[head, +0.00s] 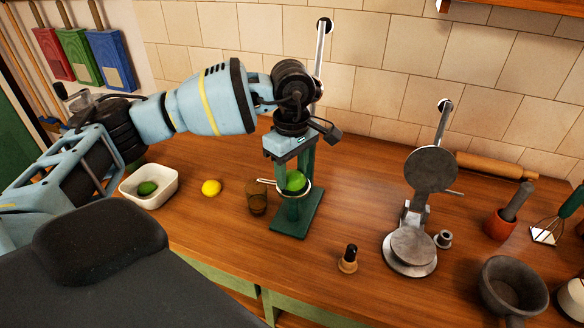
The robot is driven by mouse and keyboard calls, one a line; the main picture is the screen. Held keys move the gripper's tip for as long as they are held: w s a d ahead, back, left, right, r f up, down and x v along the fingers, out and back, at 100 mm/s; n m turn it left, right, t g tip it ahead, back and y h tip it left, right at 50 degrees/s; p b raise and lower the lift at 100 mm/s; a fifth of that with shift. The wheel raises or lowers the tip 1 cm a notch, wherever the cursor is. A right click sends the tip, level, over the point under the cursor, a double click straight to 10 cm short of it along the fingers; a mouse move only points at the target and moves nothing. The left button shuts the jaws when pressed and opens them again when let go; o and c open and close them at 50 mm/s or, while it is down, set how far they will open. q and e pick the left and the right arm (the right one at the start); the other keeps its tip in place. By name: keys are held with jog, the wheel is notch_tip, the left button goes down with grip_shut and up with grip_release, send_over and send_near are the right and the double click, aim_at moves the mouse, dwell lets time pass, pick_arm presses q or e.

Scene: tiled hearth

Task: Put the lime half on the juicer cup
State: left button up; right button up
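The juicer (297,216) is a green stand with a flat base, a ring-shaped cup (291,195) and a long silver lever rising at the back. The bright green lime half (295,181) is at the cup, low between the gripper's fingers and the juicer's frame. From this view I cannot tell whether it rests in the cup or is held just over it. My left gripper (292,172) points down over the cup, with a light blue finger beside the lime half's left side. Its other finger is hard to make out against the green frame. My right gripper is not in view.
A white bowl (130,187) with a green fruit, a lemon (211,188) and a brown glass (258,198) stand left of the juicer. The tiled wall is behind.

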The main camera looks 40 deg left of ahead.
aim_at(292, 172)
pick_arm(q)
jog(key=o, duration=0.4)
notch_tip(292, 172, up, 12)
jog(key=shift+r, duration=0.15)
dwell(0.4)
